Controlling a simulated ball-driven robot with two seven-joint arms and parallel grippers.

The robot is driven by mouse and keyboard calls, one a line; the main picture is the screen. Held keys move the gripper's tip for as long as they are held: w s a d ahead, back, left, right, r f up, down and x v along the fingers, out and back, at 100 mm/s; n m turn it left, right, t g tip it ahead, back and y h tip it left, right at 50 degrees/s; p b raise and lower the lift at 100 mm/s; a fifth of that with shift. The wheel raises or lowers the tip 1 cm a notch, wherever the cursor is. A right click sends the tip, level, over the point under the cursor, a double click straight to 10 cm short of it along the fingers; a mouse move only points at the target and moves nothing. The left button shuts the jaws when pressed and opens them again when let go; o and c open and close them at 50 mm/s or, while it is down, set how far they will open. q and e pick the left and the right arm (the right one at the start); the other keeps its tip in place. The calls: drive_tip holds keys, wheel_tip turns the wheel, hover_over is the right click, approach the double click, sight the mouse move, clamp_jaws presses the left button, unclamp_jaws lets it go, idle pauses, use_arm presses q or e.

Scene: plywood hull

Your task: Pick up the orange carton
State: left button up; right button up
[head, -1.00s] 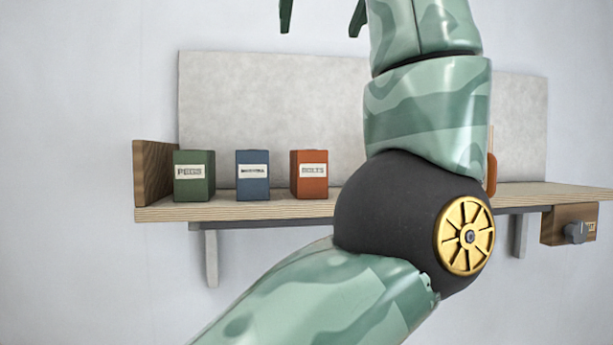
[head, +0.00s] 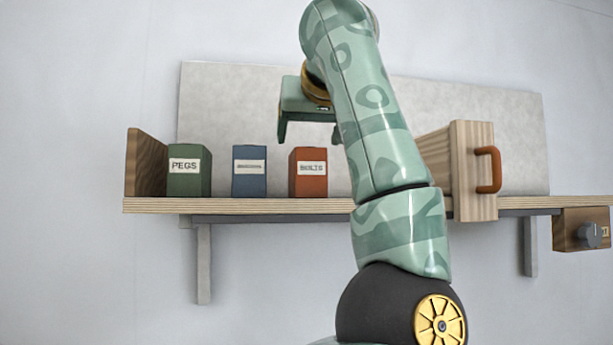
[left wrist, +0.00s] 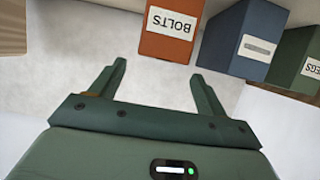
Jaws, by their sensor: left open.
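The orange carton (head: 310,184), with a white BOLTS label, stands upright on the wooden shelf (head: 270,205). It is the rightmost of three cartons. In the left wrist view the orange carton (left wrist: 163,47) lies just beyond the fingers, its label upside down. My left gripper (head: 309,135) is open and empty, above the orange carton in the head view. In the left wrist view the open fingers of the gripper (left wrist: 158,72) are apart from the carton, with bare surface between them. My right gripper is not in view.
A blue carton (head: 249,182) and a green PEGS carton (head: 189,184) stand left of the orange one. A wooden box with an orange handle (head: 489,170) stands to the right, partly behind my arm. A wooden end board (head: 146,163) closes the shelf's left end.

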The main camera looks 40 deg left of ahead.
use_arm(q)
drive_tip(key=x, duration=0.6)
drive_tip(key=shift+d+f, duration=0.15)
drive_tip(key=shift+f, duration=0.2)
drive_tip(key=shift+s+d, duration=0.15)
drive_tip(key=c, duration=1.2)
